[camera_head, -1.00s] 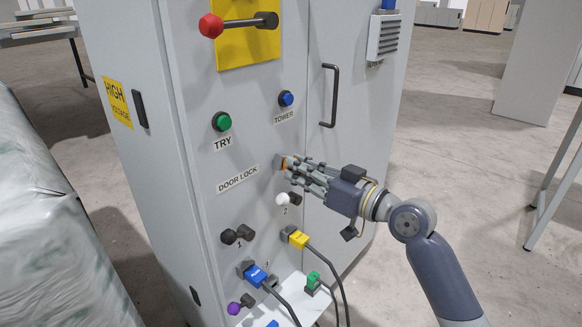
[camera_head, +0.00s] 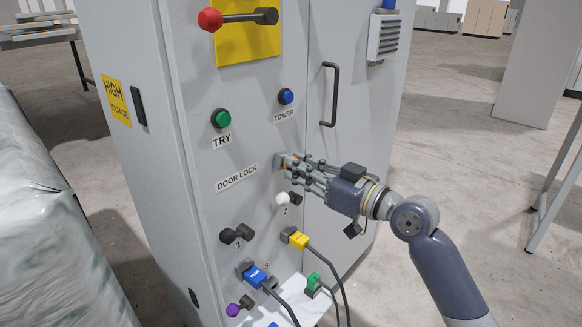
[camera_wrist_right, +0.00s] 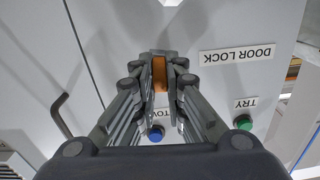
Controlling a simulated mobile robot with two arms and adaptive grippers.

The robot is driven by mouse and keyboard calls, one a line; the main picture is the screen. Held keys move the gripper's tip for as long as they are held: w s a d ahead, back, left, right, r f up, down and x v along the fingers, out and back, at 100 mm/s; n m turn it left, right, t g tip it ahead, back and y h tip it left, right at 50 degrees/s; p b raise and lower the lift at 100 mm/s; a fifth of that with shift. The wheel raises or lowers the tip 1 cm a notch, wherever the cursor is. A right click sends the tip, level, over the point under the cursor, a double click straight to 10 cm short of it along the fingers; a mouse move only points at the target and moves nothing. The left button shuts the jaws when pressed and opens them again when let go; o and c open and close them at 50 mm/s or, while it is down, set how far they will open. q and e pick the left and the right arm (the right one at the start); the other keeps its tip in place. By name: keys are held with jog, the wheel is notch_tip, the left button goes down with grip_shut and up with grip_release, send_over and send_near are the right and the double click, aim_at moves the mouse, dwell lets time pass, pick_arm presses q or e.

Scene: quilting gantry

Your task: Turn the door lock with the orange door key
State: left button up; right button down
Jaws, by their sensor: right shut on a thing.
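The door lock (camera_head: 278,161) is a small grey block on the cabinet front, to the right of the "DOOR LOCK" label (camera_head: 237,178). My right gripper (camera_head: 288,163) is at the lock, with its fingers pointing left at it. In the right wrist view the orange key (camera_wrist_right: 159,74) lies between the two fingers of the right gripper, which are shut on it. The key's far end is at the dark lock piece; how deep it sits is hidden. In the head view only a sliver of orange shows between the fingertips. My left gripper is not in view.
Just below the gripper are a white knob (camera_head: 283,199) and a yellow plug (camera_head: 298,240) with its cable. Above are the green TRY button (camera_head: 221,118) and blue TOWER button (camera_head: 286,97). A black door handle (camera_head: 333,95) stands out at upper right.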

jog(key=shift+n+b, duration=0.65)
jog(key=shift+n, duration=0.15)
jog(key=c, duration=1.6)
grip_release()
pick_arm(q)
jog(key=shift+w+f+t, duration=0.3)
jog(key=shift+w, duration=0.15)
